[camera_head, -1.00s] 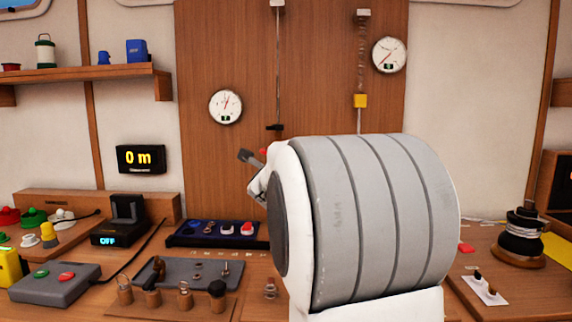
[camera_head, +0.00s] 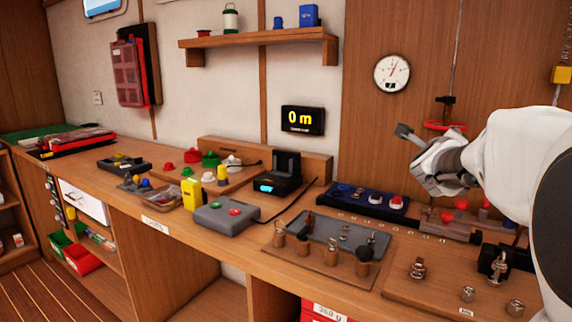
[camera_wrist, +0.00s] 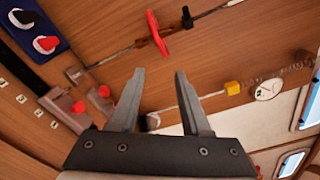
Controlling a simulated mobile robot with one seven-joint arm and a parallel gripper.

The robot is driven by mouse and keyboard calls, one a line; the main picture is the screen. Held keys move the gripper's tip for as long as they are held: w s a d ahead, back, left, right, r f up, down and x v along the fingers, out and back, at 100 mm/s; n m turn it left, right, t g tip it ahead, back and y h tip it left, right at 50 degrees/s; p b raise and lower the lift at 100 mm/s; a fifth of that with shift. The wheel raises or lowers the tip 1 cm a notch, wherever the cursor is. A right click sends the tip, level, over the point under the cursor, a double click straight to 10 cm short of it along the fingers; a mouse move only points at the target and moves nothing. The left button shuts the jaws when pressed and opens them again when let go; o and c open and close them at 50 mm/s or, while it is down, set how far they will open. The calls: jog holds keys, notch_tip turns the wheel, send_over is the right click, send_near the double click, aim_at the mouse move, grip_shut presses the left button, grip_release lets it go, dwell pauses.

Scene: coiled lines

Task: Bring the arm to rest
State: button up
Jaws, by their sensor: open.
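My gripper (camera_wrist: 158,100) is open and empty in the wrist view, its two grey fingers apart with the wooden wall panel behind them. In the head view my white arm reaches in from the right edge, and my gripper (camera_head: 408,133) shows small at its left end, raised above the workbench (camera_head: 240,240). I cannot see the gripper touching anything.
A dark blue tray (camera_head: 343,196) with small parts, a grey mat (camera_head: 325,232) with wooden-handled tools, a grey button box (camera_head: 222,213) and a black dock (camera_head: 283,178) stand on the bench. A shelf (camera_head: 260,42) and a gauge (camera_head: 391,73) are on the wall.

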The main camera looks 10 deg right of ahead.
jog(key=s+a+f+n+y, duration=0.2)
jog(key=s+a+n+y, duration=0.1)
jog(key=a+n, duration=0.35)
jog(key=s+a+f+n+y, duration=0.2)
jog(key=a+n+y, duration=0.25)
jog(key=a, duration=0.25)
jog(key=s+a+f+n+y, duration=0.3)
jog(key=a+n, duration=0.3)
jog(key=a, duration=0.1)
jog(key=s+a+f+n+g, duration=0.25)
jog(key=s+f+n, duration=0.2)
jog(key=s, duration=0.25)
jog(key=s+a+f+n+g+p, duration=0.1)
jog(key=s+a+f+n+g, duration=0.15)
jog(key=s+n, duration=0.4)
jog(key=s+a+f+n+g, duration=0.25)
jog(key=s+f+n, duration=0.2)
jog(key=s, duration=0.45)
notch_tip(320, 180, up, 20)
jog(key=w+p, duration=0.1)
jog(key=p, duration=1.9)
jog(key=shift+d+r+m+g+y+p, duration=0.15)
jog(key=shift+d+m+g+y+p, duration=0.2)
jog(key=shift+d+m+p, duration=0.1)
